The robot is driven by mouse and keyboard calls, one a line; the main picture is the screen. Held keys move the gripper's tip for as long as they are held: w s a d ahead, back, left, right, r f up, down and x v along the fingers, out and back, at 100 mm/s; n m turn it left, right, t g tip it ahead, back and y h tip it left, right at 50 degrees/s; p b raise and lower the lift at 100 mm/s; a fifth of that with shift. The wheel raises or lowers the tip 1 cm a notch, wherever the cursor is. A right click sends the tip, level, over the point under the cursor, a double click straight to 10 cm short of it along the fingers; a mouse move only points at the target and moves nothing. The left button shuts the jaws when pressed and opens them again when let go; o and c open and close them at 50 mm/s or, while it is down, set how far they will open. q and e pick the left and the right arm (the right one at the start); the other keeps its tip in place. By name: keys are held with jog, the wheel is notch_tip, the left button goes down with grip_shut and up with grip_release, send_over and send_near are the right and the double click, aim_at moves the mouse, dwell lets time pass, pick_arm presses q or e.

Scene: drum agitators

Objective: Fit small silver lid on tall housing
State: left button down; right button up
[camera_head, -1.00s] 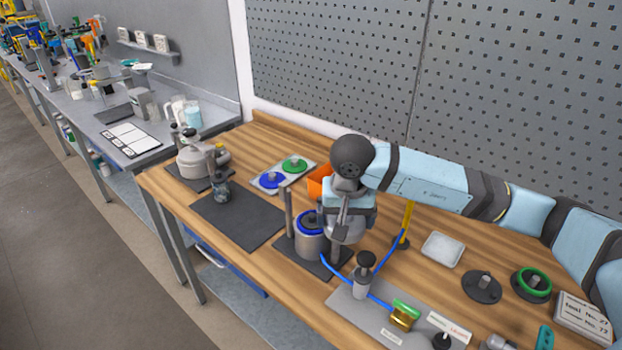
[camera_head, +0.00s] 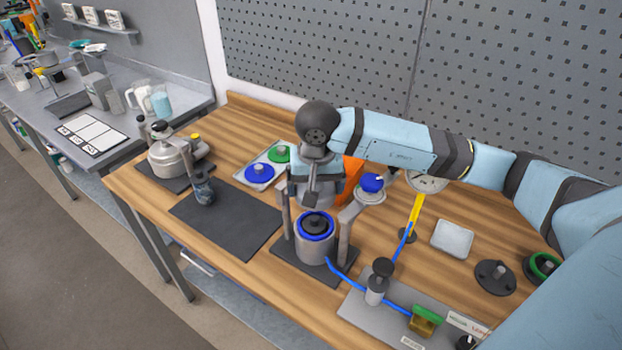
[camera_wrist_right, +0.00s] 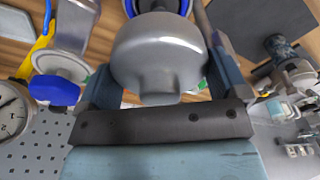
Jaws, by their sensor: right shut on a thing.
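The small silver lid (camera_wrist_right: 160,55) is rounded and smooth and sits between the fingers of my right gripper (camera_wrist_right: 160,85) in the right wrist view. In the head view my right gripper (camera_head: 314,195) is shut on it, and the gripper partly hides the lid. The tall housing (camera_head: 315,248), a grey cylinder with a blue ring and a dark centre at its top, stands upright just below the gripper. The lid appears above the housing and apart from it. Part of the blue ring (camera_wrist_right: 178,6) shows behind the lid in the wrist view. My left gripper is not in view.
Grey posts flank the housing, one carrying a blue knob (camera_head: 372,183). A tray with blue and green lids (camera_head: 250,181) lies to the left. The dark mat (camera_head: 225,222) is mostly clear.

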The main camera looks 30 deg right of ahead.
aim_at(315, 216)
jog(key=shift+s+f, duration=0.1)
jog(key=shift+f, duration=0.5)
notch_tip(315, 216, down, 5)
jog(key=b, duration=0.4)
jog(key=shift+f+b, duration=0.4)
jog(key=shift+b, duration=0.05)
jog(key=shift+b, duration=0.4)
jog(key=shift+f, duration=0.1)
jog(key=shift+f+b, duration=0.5)
jog(key=shift+b, duration=0.25)
jog(key=shift+r+b, duration=0.15)
jog(key=shift+b, duration=0.25)
dwell(0.8)
